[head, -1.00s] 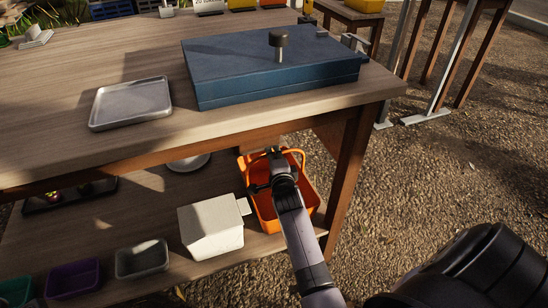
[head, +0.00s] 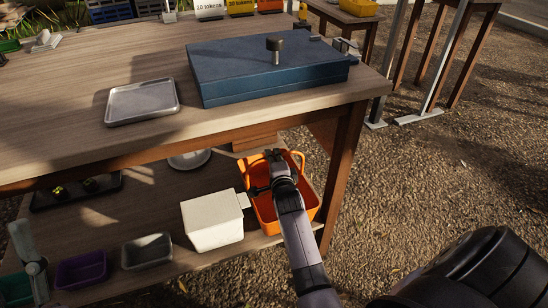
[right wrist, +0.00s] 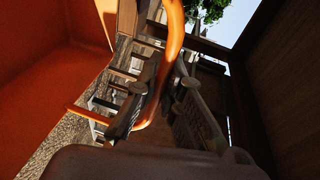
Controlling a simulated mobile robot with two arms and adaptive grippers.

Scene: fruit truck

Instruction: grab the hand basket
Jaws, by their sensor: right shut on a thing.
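The orange hand basket (head: 263,208) stands on the lower shelf under the table, at its right end. My right arm reaches over it, and my right gripper (head: 272,160) is at the upper part of the basket. In the right wrist view the fingers of my right gripper (right wrist: 160,88) are closed around the orange handle (right wrist: 174,30), with the basket's inner wall (right wrist: 50,70) at the left. In the head view the arm covers part of the basket. A grey part of my left arm shows at the lower left edge; its finger state is unclear.
A white box (head: 212,220) stands close to the basket's left side. Grey (head: 147,252) and purple (head: 82,270) bins are farther left. The tabletop above holds a blue case (head: 265,75) and a metal tray (head: 142,102). A table leg (head: 345,165) stands just right; open gravel lies beyond.

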